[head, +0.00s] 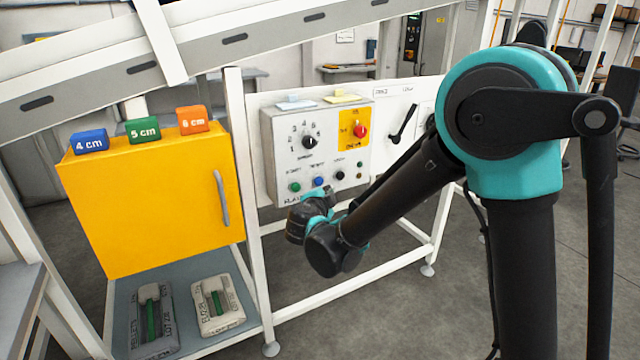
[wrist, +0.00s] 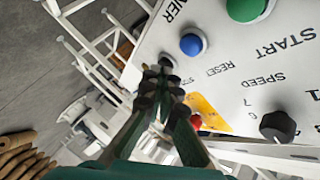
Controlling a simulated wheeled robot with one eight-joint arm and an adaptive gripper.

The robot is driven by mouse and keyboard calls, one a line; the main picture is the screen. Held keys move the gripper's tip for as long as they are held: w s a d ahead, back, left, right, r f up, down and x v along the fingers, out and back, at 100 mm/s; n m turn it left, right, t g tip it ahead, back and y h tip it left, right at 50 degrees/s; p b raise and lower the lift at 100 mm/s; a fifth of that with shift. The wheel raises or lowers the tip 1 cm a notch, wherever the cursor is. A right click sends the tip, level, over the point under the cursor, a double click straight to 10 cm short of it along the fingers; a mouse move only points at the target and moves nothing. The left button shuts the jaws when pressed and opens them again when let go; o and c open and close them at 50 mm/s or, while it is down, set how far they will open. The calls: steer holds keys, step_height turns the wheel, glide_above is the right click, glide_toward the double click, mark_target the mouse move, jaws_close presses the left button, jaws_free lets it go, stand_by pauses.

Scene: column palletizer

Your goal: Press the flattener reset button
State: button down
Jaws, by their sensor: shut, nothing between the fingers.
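The flattener control box (head: 285,150) is a grey panel on the white frame in the head view. Its blue button (head: 318,181) sits between a green button (head: 295,187) and a black one (head: 340,175). In the wrist view the blue button (wrist: 191,44) has the RESET label beside it, and the green button (wrist: 245,8) has START. My gripper (wrist: 163,80) is shut and empty. Its tips appear by the dark button (wrist: 168,62), partly covering it, to the left of and below the blue button. Contact cannot be told. In the head view my wrist hides the fingers.
A yellow cabinet (head: 150,205) with several coloured size blocks on top stands left of the panel. The box also carries a black speed knob (head: 309,142) and a red switch (head: 361,130) on a yellow plate. A black lever (head: 404,123) is to the right.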

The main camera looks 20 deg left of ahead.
steer(key=shift+s+d, duration=0.7)
steer(key=shift+d, duration=0.15)
steer(key=d+f+n+g+h, duration=0.2)
steer(key=d+f+g, duration=0.1)
steer(key=d, duration=1.3)
steer(key=d+f+n+g+h, duration=0.2)
steer(key=d+f+g, duration=0.2)
steer(key=d, duration=1.1)
steer(key=s+d+f+n+g+y, duration=0.1)
steer(key=s+d+f+n+g, duration=0.1)
steer(key=s+d, duration=0.4)
steer(key=s+d+f+n+g+y, duration=0.1)
steer(key=s+d+f+n+g, duration=0.1)
steer(key=s+d+f+n, duration=0.2)
steer(key=s+d+f, duration=0.1)
steer(key=s+d, duration=0.2)
steer(key=s, duration=0.3)
steer(key=shift+s+d+f+n+y, duration=0.2)
steer(key=shift+s+n+y, duration=0.1)
steer(key=shift+s, duration=0.1)
